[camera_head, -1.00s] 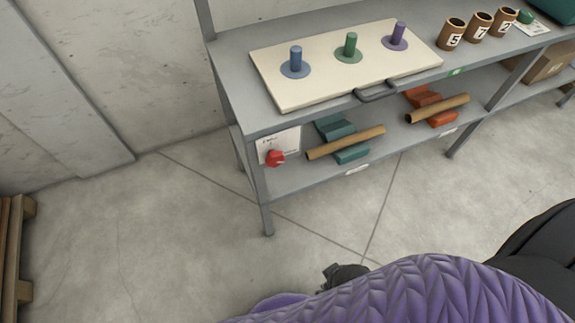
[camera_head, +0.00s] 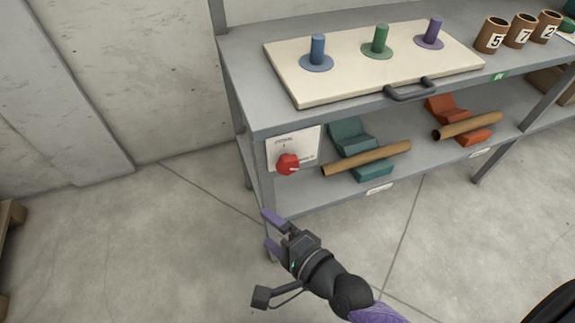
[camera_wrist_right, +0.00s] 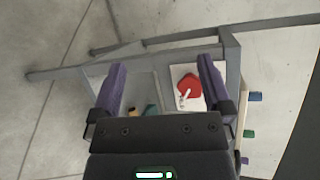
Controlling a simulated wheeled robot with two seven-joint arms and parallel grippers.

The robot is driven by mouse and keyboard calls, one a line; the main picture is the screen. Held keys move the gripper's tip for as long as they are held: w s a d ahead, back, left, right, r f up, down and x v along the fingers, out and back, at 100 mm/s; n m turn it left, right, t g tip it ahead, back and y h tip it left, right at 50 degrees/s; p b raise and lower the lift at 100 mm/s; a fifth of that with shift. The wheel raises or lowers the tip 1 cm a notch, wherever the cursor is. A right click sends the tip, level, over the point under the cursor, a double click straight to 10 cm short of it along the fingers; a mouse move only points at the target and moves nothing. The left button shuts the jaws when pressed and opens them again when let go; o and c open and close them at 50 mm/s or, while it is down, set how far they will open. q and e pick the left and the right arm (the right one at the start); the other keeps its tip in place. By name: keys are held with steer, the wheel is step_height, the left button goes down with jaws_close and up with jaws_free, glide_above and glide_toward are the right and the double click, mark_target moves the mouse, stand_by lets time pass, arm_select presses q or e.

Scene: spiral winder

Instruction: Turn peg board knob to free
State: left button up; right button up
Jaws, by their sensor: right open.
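The red knob (camera_head: 288,164) sits on a white plate (camera_head: 306,143) at the left front of the metal shelf unit, below the peg board (camera_head: 350,81). The peg board is cream, with a blue, a green and a purple peg and a dark handle. My right gripper (camera_head: 269,230) is open and empty, in front of and below the knob, apart from it. In the right wrist view the knob (camera_wrist_right: 189,86) with its pale pointer shows between the two purple fingers, nearer the right one. The plate's lettering is too small to read. My left gripper is not in view.
On the lower shelf, brown tubes (camera_head: 367,158) rest across a teal cradle (camera_head: 346,136) and an orange cradle (camera_head: 446,106). Numbered brown cups (camera_head: 491,37) stand at the top right. A shelf leg is behind my right gripper.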

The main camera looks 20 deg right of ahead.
mark_target(289, 169)
steer(key=w+d+m+t+h, duration=0.4)
steer(key=d+m+h, duration=0.25)
steer(key=m, duration=0.55)
steer(key=w, duration=0.2)
steer(key=w+b, duration=0.1)
steer(key=w, duration=0.5)
steer(key=shift+w+d+f+b, duration=0.1)
steer(key=shift+w+d+b, duration=0.1)
steer(key=shift+d+b, duration=0.15)
steer(key=shift+w+a, duration=0.1)
steer(key=shift+w, duration=0.3)
steer(key=shift+c, duration=0.3)
